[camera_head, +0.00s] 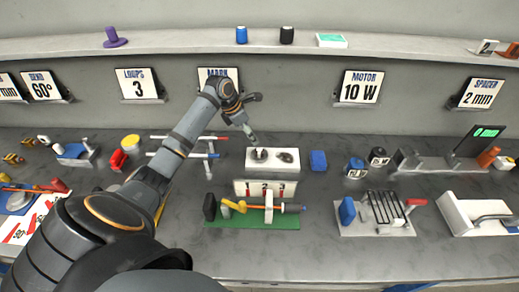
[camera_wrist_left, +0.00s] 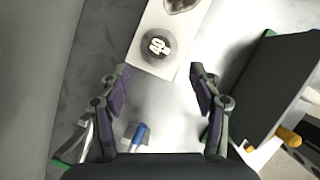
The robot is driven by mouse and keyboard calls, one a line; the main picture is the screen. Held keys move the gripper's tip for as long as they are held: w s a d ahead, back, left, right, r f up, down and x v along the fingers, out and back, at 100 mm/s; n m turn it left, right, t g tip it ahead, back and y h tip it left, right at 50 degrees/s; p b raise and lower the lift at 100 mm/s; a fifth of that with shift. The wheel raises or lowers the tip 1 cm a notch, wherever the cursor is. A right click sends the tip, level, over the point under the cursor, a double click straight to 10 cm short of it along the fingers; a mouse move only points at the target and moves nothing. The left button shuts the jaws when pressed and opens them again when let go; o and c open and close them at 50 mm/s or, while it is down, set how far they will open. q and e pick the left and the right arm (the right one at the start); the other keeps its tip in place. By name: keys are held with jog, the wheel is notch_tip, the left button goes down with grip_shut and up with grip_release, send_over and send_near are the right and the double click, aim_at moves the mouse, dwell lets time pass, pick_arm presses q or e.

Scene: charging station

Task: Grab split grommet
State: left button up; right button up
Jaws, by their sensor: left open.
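My left gripper (camera_head: 255,119) reaches in from the left and is open above the back edge of a white block (camera_head: 275,168). In the left wrist view its two fingers are apart with nothing between them (camera_wrist_left: 159,85). Beyond the fingertips, the white block (camera_wrist_left: 150,65) holds a round dark grey piece with a pale marking (camera_wrist_left: 157,45), which looks like a grommet. A second round piece (camera_wrist_left: 181,4) is cut by the top edge. I cannot tell for certain which is the split grommet. My right gripper is not in view.
A green fixture (camera_head: 245,220) with an orange rod stands in front of the white block. A blue block (camera_head: 318,160) stands to its right, and red-and-blue-ended rods (camera_head: 209,147) to its left. A shelf (camera_head: 190,45) runs behind. Bare counter (camera_head: 270,265) lies in front.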

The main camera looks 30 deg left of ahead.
aim_at(259, 150)
pick_arm(q)
jog(key=x, duration=0.5)
jog(key=shift+f, duration=0.4)
jog(key=x, duration=0.2)
jog(key=p+x, duration=0.1)
jog(key=x, duration=0.1)
jog(key=shift+s+a, duration=0.2)
jog(key=shift+s, duration=0.05)
jog(key=shift+w+f, duration=0.15)
jog(key=shift+f, duration=0.25)
jog(key=shift+c, duration=0.6)
jog(key=shift+r, duration=0.1)
jog(key=shift+c, duration=1.1)
jog(key=c, duration=0.7)
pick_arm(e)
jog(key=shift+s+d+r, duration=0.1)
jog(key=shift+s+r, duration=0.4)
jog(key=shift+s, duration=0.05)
